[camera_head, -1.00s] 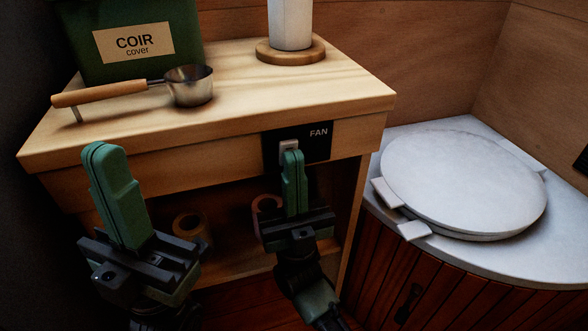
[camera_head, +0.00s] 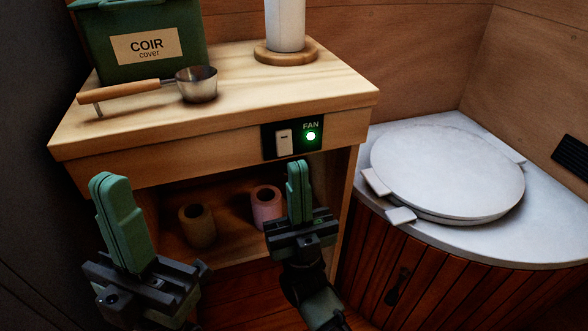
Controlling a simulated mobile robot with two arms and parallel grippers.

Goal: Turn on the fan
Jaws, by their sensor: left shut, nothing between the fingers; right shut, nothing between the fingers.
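The fan switch panel (camera_head: 269,141) is a black plate marked FAN on the front edge of the wooden cabinet. Its white rocker switch (camera_head: 284,142) is in plain view. To the right of the rocker a round light (camera_head: 311,136) glows green. My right gripper (camera_head: 299,165) is shut and empty. It stands upright just below the panel, apart from the rocker in the picture. My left gripper (camera_head: 106,180) is shut and empty, in front of the cabinet's left side. The fan itself is not in view.
On the cabinet top (camera_head: 330,88) stand a green COIR box (camera_head: 190,25), a metal scoop (camera_head: 198,88) and a white roll on a wooden base (camera_head: 285,25). A round-lidded toilet (camera_head: 450,170) is at right.

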